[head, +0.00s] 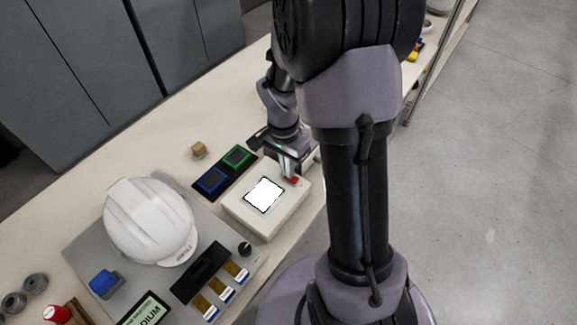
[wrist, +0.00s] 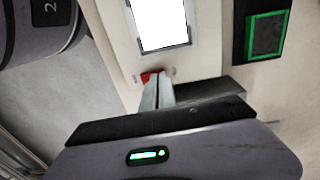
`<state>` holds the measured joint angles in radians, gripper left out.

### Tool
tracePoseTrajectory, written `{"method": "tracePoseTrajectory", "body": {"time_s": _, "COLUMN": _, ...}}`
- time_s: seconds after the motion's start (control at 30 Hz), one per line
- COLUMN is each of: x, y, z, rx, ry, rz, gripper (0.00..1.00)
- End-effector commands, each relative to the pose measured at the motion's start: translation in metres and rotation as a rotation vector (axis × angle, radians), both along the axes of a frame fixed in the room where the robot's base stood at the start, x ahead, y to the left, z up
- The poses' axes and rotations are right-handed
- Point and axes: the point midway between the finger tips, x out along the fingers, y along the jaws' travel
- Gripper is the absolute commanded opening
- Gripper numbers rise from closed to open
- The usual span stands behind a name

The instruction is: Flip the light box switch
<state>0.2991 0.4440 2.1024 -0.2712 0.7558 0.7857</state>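The light box (head: 240,212) is a cream box on the bench with a bright white panel (head: 264,194) on top. The panel also glows white in the wrist view (wrist: 163,22). A small red switch (head: 293,180) sits near the box's right edge. In the wrist view, part of the red switch (wrist: 147,76) shows at the fingertips. My gripper (head: 288,175) is above that edge, fingers pointing down at the switch. In the wrist view, the gripper's fingers (wrist: 156,80) are together with only a thin line between them. They partly hide the switch, and I cannot tell whether they touch it.
A black tray with a blue-framed square (head: 212,181) and a green-framed square (head: 237,157) lies beside the box. A white helmet (head: 148,222) rests on a grey mat (head: 85,250). A black knob (head: 245,249) and a small wooden block (head: 198,149) stand nearby.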

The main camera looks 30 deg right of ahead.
Motion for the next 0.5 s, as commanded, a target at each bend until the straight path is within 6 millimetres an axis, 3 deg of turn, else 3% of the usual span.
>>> {"method": "tracePoseTrajectory", "body": {"time_s": 0.5, "x": -0.022, "y": -0.004, "z": -0.004, "rx": 0.006, "ry": 0.020, "rz": -0.001, "gripper": 0.00}}
